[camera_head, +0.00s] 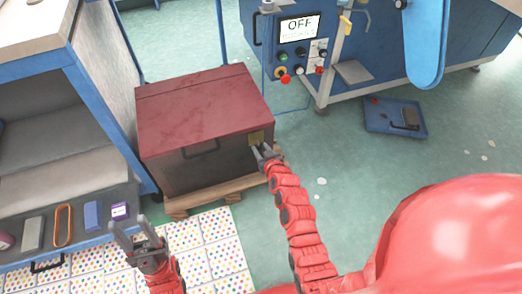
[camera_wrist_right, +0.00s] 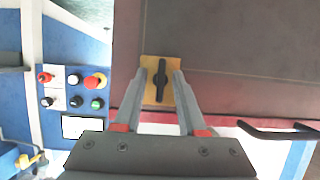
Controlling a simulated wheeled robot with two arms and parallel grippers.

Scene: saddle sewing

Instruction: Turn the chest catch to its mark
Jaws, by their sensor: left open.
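The chest (camera_head: 205,115) has a dark red lid and a dark front and stands on a wooden pallet. Its catch is a black turn-knob (camera_wrist_right: 160,80) on a yellow plate (camera_wrist_right: 149,66); the plate also shows at the chest's right front in the head view (camera_head: 257,136). The knob's long side runs up and down in the wrist view. My right gripper (camera_head: 262,150) is at the catch, its fingers (camera_wrist_right: 164,78) apart on either side of the knob, with small gaps visible. I cannot make out a mark. My left gripper (camera_head: 137,228) is open and empty, over the dotted floor tiles.
A blue shelf unit (camera_head: 95,110) stands left of the chest, with several small items on its lower tray (camera_head: 75,205). A blue machine (camera_head: 350,60) with an "OFF" screen (camera_head: 299,27) stands behind right. A blue tray (camera_head: 385,128) lies on the floor. The floor right of my right arm is mostly clear.

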